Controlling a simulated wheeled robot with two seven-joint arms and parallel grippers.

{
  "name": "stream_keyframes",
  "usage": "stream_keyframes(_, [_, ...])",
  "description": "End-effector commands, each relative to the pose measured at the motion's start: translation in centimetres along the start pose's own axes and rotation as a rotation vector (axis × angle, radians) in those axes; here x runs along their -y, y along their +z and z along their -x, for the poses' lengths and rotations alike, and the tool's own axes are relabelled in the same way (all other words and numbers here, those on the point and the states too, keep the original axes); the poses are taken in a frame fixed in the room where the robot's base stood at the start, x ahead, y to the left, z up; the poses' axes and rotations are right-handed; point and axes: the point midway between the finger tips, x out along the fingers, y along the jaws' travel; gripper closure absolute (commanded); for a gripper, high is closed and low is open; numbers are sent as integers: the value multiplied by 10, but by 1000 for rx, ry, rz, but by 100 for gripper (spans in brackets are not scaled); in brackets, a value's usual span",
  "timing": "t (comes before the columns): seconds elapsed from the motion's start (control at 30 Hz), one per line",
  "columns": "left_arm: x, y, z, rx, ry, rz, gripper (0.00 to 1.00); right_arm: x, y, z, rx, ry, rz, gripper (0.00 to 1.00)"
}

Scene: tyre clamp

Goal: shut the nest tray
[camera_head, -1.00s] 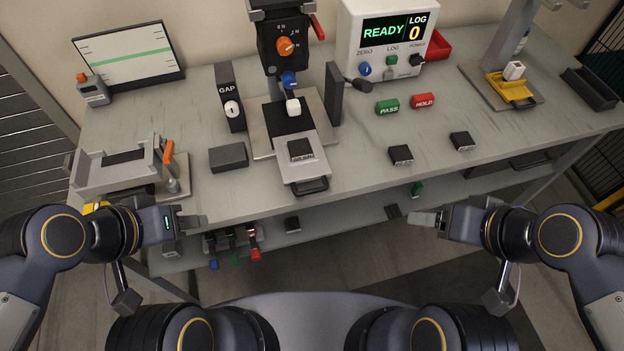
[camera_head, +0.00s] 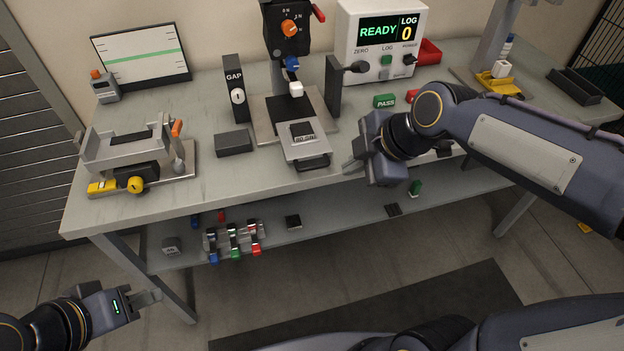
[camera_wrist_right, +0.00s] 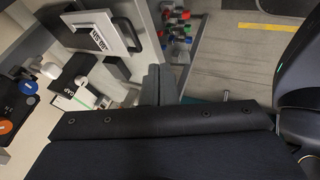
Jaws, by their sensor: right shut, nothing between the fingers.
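The nest tray (camera_head: 291,151) is a light grey plate sticking out toward me from the black-topped fixture under the test head.
The test head (camera_head: 285,30) stands behind the tray, between the GAP block (camera_head: 236,90) and a dark upright plate (camera_head: 333,87). A dark block (camera_head: 233,142) lies left of the tray. My right arm covers the table's right part. The table's front edge is just before the tray.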

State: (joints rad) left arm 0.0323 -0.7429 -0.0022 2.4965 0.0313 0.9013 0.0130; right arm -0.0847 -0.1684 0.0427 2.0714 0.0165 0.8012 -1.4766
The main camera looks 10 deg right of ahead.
Motion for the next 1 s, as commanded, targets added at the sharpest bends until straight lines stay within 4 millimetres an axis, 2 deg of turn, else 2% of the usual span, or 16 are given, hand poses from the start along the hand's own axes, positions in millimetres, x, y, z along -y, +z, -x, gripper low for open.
stream_keyframes(0.47, [-1, -1, 2, 0, 0, 0, 64, 2, 0, -93, 1, -8, -3, 100])
stream_keyframes(0.5, [-2, -2, 4, 0, 0, 0, 64, -3, 0, -97, 1, -5, -4, 100])
stream_keyframes(0.7, [-4, -5, 9, 0, 0, 0, 64, -25, 2, -111, 1, -3, -5, 100])
stream_keyframes(1.0, [-4, -5, 10, 0, 0, 0, 64, -32, 4, -116, 1, -1, -5, 100])
